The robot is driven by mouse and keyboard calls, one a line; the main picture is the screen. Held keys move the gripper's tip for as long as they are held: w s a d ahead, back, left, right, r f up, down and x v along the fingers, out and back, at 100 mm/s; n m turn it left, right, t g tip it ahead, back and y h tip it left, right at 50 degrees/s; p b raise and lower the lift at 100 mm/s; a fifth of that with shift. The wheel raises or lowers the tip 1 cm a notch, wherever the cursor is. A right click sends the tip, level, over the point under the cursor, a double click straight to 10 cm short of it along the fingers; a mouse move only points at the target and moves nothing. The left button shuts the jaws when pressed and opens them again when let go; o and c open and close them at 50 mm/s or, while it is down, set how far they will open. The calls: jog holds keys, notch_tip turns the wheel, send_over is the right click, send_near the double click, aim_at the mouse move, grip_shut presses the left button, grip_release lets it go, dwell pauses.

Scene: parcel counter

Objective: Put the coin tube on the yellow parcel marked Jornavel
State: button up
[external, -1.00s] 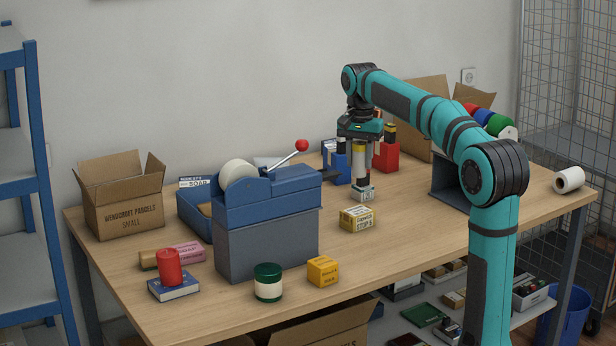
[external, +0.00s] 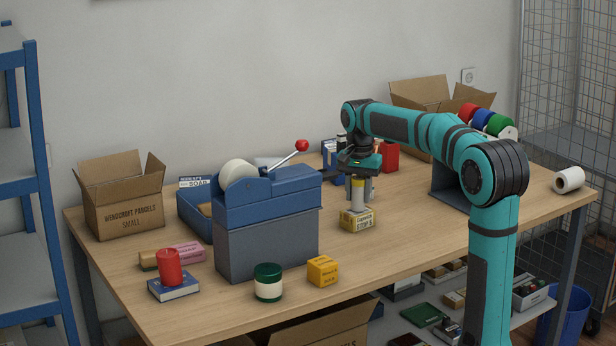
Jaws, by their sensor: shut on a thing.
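The coin tube (external: 357,196) is a pale upright cylinder with a yellow upper part. My gripper (external: 359,188) is shut on it and points straight down. The tube's lower end is at the top of a yellow parcel (external: 357,220) with dark print and a pale label; I cannot tell whether it rests there or hangs just above. A second, deeper yellow parcel (external: 322,271) stands nearer the front edge. The print on both parcels is too small to read surely as Jornavel.
A blue and grey tape dispenser (external: 267,222) with a red-knobbed lever stands to the left. A green and white jar (external: 268,282) is near the front. A red box (external: 388,157) stands behind my gripper.

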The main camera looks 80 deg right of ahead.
jog(key=shift+f, duration=0.1)
jog(key=o, duration=1.1)
notch_tip(320, 180, up, 12)
jog(key=shift+r, duration=0.1)
